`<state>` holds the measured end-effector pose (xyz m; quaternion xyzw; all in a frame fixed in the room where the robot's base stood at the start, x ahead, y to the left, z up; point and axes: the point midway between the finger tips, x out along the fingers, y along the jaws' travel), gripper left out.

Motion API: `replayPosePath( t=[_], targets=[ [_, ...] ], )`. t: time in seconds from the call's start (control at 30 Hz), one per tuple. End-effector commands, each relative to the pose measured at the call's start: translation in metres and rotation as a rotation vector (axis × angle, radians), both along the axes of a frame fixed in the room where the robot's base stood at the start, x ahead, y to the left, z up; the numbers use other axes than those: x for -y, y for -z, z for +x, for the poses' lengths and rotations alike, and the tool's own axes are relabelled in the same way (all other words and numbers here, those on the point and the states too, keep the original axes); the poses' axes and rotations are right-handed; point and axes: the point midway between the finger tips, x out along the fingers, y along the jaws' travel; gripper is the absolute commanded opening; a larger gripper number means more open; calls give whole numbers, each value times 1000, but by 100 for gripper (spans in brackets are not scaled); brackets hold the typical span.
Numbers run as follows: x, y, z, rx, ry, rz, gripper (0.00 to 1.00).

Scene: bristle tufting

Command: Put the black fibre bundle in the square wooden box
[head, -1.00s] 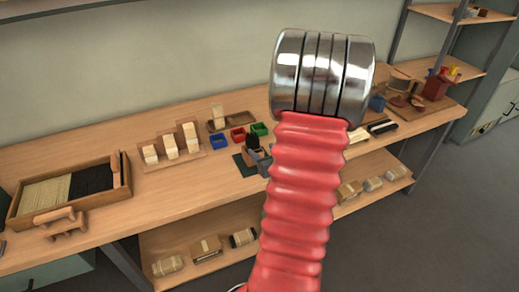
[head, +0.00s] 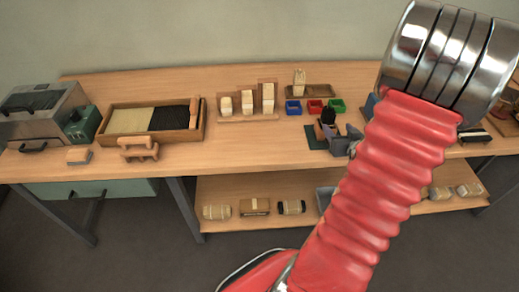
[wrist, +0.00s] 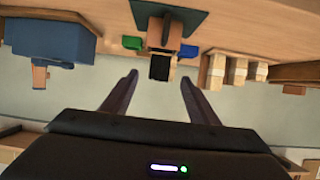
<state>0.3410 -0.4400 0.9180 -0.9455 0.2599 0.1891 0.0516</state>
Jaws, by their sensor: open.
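A black fibre bundle (head: 328,116) stands upright over a dark green mat (head: 313,140) at the middle of the bench. In the wrist view, which is upside down, a black piece (wrist: 160,67) projects from a wooden block (wrist: 166,30) on that mat. I cannot tell whether this block is the square wooden box. My gripper (head: 343,137) is just in front of the bundle, partly hidden by my red arm. In the wrist view my gripper (wrist: 158,88) is open and empty, with the black piece ahead, between its fingers' lines.
Blue (head: 293,107), red (head: 315,106) and green (head: 337,105) bins stand behind the mat. A divided wooden tray (head: 150,105) holds pale and black fibres. A stepped stand (head: 247,116) bears pale blocks. Wrapped bundles (head: 217,212) lie on the lower shelf.

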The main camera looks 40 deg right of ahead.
Motion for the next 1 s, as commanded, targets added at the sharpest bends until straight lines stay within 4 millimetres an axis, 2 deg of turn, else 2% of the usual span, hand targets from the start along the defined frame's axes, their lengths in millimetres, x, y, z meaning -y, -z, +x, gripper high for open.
replayPosePath(
  t=[0.23,0.47,0.73,1.0],
  targets=[
    [-13,-17,21,-65,-13,-28,54],
    [-50,-49,54,-187,-27,-61,54],
    [-114,-88,77,-302,-51,-63,54],
    [-197,-121,78,-394,-109,-23,54]
  ],
)
